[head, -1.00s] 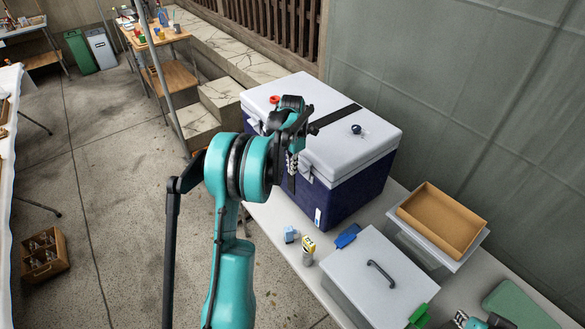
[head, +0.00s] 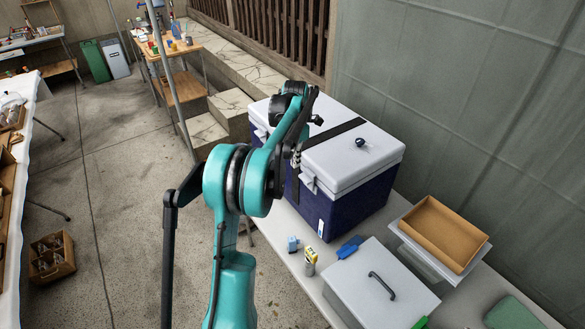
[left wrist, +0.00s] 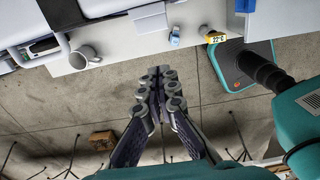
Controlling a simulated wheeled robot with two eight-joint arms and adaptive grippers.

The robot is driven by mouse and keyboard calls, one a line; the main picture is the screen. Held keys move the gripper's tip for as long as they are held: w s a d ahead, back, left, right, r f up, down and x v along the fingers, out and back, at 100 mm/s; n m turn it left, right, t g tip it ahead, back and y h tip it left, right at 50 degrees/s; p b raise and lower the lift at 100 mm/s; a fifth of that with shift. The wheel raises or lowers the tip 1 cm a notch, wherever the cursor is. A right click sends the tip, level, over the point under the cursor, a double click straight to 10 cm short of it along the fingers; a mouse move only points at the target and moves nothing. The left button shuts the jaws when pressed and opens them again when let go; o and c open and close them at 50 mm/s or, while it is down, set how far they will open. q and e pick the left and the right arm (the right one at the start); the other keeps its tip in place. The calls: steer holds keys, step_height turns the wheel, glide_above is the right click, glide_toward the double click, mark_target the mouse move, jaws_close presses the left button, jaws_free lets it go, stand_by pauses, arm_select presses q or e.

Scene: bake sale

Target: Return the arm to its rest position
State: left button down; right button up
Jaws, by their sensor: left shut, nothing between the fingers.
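My left arm rises from the bottom of the head view, its teal links bent at the elbow toward the cooler. My left gripper (head: 298,150) is partly hidden behind its own wrist links, in front of the cooler's near side. In the left wrist view the left gripper (left wrist: 160,88) is shut with its fingers together and nothing between them, over the concrete floor just off the table edge. My right gripper does not show in the head view now.
A blue cooler (head: 345,205) with a grey lid stands on the white table. A lidded grey box (head: 365,290), a brown tray (head: 428,240) and small bottles (head: 310,262) are near it. A mug (left wrist: 84,57) sits near the edge. Floor at left is open; a wooden crate (head: 52,262) stands there.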

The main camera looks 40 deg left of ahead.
arm_select(q)
steer(key=shift+w+a, duration=0.1)
steer(key=shift+w, duration=0.1)
steer(key=shift+r, duration=0.1)
steer(key=s+d+r+m+t+b, duration=0.1)
steer(key=s+d+m+t+b, duration=0.15)
steer(key=s+d+m, duration=0.35)
steer(key=s+d+r+m+t+b, duration=0.1)
steer(key=s+d+r+m+b, duration=0.2)
steer(key=d+m, duration=0.55)
steer(key=s+d+f+m+t+b, duration=0.1)
steer(key=s+d+f+m+b, duration=0.1)
steer(key=s+d+f+m, duration=0.3)
steer(key=s+d+f+m+t+b, duration=0.2)
steer(key=s+d+f+m, duration=0.4)
steer(key=s+m, duration=0.6)
steer(key=shift+f+b, duration=0.4)
steer(key=shift+f, duration=0.3)
steer(key=shift+m+t, duration=0.25)
